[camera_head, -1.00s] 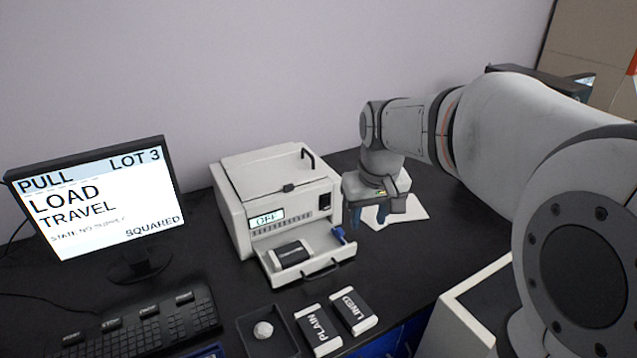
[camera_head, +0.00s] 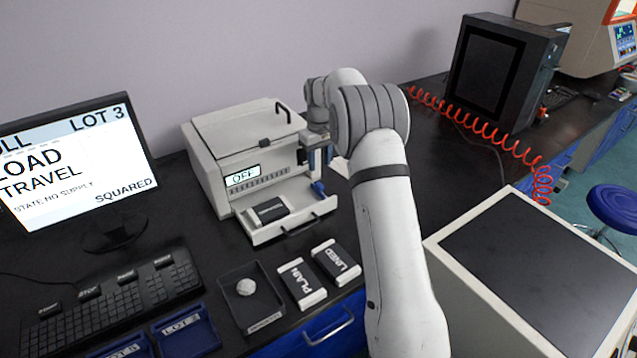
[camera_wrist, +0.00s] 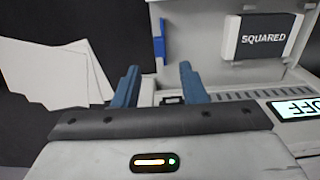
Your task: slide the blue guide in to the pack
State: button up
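The blue guide (camera_head: 318,187) stands at the right end of the machine's pulled-out tray (camera_head: 262,238). It also shows in the wrist view as a blue upright piece (camera_wrist: 159,40), apart from the pack. The pack (camera_head: 268,211), a white block with a dark band, lies in the left part of the tray. In the wrist view the pack (camera_wrist: 284,50) reads SQUARED. My gripper (camera_wrist: 158,82) is open and empty, its two blue fingers apart. The guide lies beyond the fingers, roughly in line with the gap between them. In the head view my arm partly hides the gripper.
The machine (camera_head: 240,150) reads OFF. PLAIN (camera_head: 302,284) and LINED (camera_head: 336,262) packs lie in front, beside a dark dish (camera_head: 250,300) with a pale lump. A monitor (camera_head: 80,165) and keyboard (camera_head: 95,305) stand left. White sheets (camera_wrist: 50,75) lie beside the machine.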

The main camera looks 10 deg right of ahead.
aim_at(320, 184)
notch_tip(320, 184, down, 8)
jog(key=shift+w+f+p, duration=0.1)
jog(key=shift+p, duration=0.35)
grip_shut()
dwell(0.4)
